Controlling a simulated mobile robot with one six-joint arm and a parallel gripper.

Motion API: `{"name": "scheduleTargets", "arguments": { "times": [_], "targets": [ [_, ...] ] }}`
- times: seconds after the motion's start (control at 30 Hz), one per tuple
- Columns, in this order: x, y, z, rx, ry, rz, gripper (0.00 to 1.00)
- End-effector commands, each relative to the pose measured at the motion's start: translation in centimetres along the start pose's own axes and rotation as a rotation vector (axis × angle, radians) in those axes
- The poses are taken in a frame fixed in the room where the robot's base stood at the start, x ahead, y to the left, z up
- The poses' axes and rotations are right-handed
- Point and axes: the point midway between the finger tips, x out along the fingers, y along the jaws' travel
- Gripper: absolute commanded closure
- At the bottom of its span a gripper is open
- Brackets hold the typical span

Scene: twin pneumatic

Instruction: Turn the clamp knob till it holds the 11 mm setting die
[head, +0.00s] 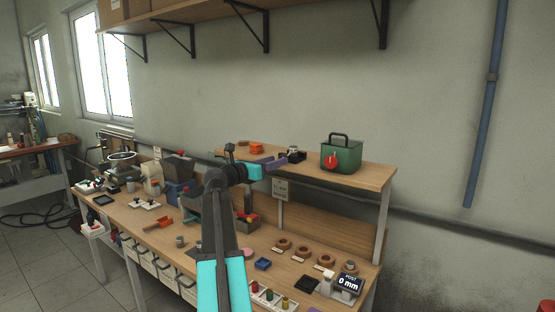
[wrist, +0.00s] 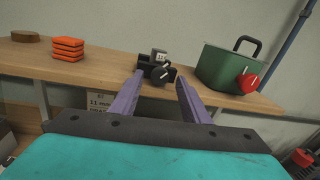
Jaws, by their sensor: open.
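The clamp (wrist: 146,76) is a small black block on the raised shelf. Its dark knob (wrist: 161,74) faces me in the wrist view. A grey die (wrist: 159,56) with a marking sits at the top of the clamp; the marking is too small to read surely. In the head view the clamp (head: 291,157) stands left of the green box. My gripper (wrist: 160,84) is open, its two purple fingers pointing at the clamp, one on either side of the knob in the picture. I cannot tell how far the fingertips are from the knob. My gripper (head: 284,160) partly covers the clamp in the head view.
A green box (head: 342,155) with a red knob (wrist: 248,83) stands right of the clamp. Orange stacked pieces (wrist: 67,48) and a brown disc (wrist: 25,37) lie to the left. A label (wrist: 101,101) reading 11 mm hangs below the shelf edge. The workbench below is crowded.

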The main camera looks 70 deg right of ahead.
Motion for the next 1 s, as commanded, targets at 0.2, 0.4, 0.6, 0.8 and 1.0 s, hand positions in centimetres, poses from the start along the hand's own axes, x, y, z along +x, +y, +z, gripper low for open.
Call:
{"name": "scheduleTargets", "arguments": {
  "times": [0.2,0.4,0.6,0.8,1.0],
  "targets": [
    [1.9,0.1,0.1,0.000,0.000,0.000,0.58],
    [2.2,0.0,0.0,0.000,0.000,0.001,0.58],
    [2.2,0.0,0.0,0.000,0.000,0.001,0.61],
    [2.2,0.0,0.0,0.000,0.000,0.000,0.95],
    [2.2,0.0,0.0,0.012,0.002,0.000,0.98]
  ]
}}
